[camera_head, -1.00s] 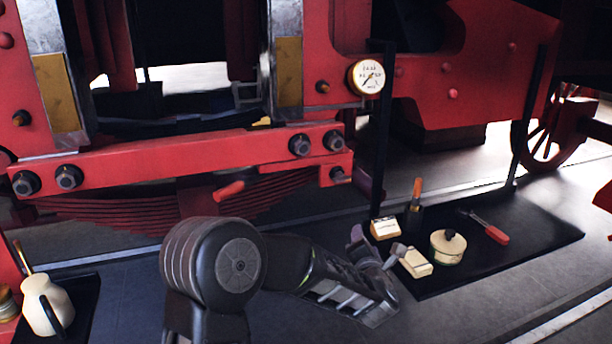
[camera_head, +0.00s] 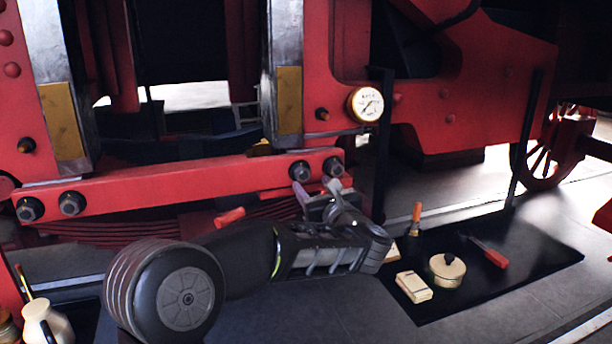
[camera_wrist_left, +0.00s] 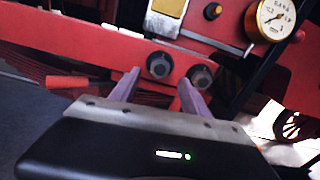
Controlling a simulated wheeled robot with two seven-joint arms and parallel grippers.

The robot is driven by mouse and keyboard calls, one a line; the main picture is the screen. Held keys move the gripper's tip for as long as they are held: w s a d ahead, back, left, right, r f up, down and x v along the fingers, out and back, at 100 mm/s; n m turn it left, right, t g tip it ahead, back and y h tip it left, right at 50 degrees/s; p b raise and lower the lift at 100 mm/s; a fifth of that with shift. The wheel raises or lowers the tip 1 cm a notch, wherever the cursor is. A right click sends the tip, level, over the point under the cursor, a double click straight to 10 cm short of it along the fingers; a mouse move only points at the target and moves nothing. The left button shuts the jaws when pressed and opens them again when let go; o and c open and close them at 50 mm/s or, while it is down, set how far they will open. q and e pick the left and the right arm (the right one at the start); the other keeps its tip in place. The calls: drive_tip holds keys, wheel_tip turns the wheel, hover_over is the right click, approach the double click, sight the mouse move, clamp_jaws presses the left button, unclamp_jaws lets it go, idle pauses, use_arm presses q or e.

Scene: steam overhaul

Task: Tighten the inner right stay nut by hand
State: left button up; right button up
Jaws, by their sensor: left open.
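The inner right stay nut (camera_head: 299,171) is a dark hex nut on the right end of the red stay bar (camera_head: 190,183). The outer right nut (camera_head: 333,166) sits beside it. My left gripper (camera_head: 313,184) is open just below this pair, its fingers pointing up at the bar. In the left wrist view the inner nut (camera_wrist_left: 159,66) shows just beyond the gap between the open fingertips (camera_wrist_left: 159,76). The outer nut (camera_wrist_left: 201,77) is near the right fingertip. I cannot tell whether a finger touches either nut. My right gripper is not in view.
Two more nuts (camera_head: 71,204) sit at the bar's left end. A pressure gauge (camera_head: 365,104) is up to the right. A red handle (camera_head: 229,217) sticks out below the bar. A dark mat (camera_head: 500,285) with a round tin (camera_head: 447,270) and a red-handled tool (camera_head: 490,252) lies at right.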

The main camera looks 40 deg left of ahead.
sight(304, 176)
use_arm(q)
drive_tip(key=p+x, duration=0.1)
drive_tip(key=x, duration=0.3)
drive_tip(key=shift+a+r+p, duration=0.1)
drive_tip(key=shift+r+p, duration=0.05)
drive_tip(key=shift+p, duration=0.2)
drive_tip(key=shift+w+a, duration=0.45)
drive_tip(key=shift+a, duration=0.05)
clamp_jaws()
